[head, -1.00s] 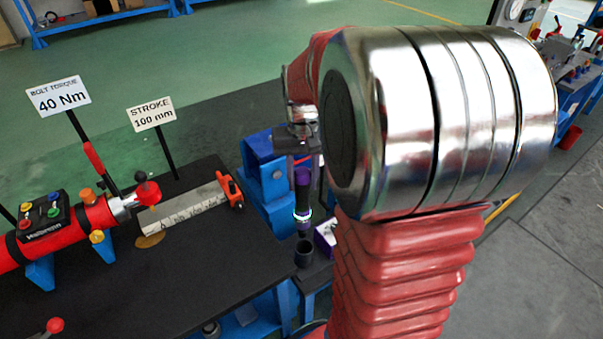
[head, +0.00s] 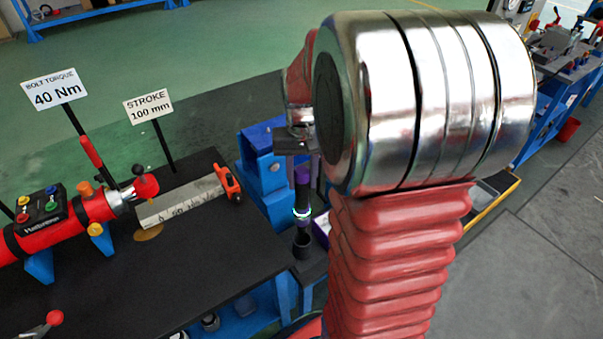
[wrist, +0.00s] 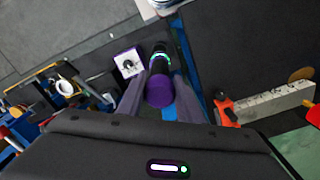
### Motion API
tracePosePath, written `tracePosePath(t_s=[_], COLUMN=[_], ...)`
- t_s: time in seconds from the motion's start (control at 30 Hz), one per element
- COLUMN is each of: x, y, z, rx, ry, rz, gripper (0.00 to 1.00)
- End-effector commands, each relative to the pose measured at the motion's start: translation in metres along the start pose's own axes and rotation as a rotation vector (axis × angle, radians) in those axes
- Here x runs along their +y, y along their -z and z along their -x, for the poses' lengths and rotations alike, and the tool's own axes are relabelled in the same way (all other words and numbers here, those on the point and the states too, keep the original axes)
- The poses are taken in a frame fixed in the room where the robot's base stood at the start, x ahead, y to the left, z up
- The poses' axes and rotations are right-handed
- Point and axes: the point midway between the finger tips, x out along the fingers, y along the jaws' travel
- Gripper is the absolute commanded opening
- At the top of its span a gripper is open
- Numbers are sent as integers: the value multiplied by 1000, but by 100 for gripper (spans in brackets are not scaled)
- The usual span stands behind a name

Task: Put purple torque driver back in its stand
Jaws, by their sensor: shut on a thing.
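The purple torque driver (head: 302,198) hangs upright below my gripper (head: 301,172), with a purple top, a dark body and a glowing pale ring. My gripper is shut on its upper part. In the wrist view the driver's purple end (wrist: 160,92) sits between the two fingers. A dark round cup, which looks like its stand (head: 302,246), is directly below the driver. The driver's lower end is at the cup's mouth in the head view; I cannot tell whether it is inside. In the wrist view the driver hides most of the cup.
A white and purple box (wrist: 128,63) stands close beside the driver. A blue bracket (head: 262,165) is just left of my gripper. My red arm covers the centre right.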

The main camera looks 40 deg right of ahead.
Motion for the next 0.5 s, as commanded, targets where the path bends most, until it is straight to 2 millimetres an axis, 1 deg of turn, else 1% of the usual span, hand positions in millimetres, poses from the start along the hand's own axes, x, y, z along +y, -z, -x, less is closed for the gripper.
tracePosePath(t_s=[0.3, 0.5], x=[-1, -1], y=[0, 0], z=[-19, -28], rx=[-1, 1], ry=[0, 0], rz=[2, 3], gripper=[0, 0])
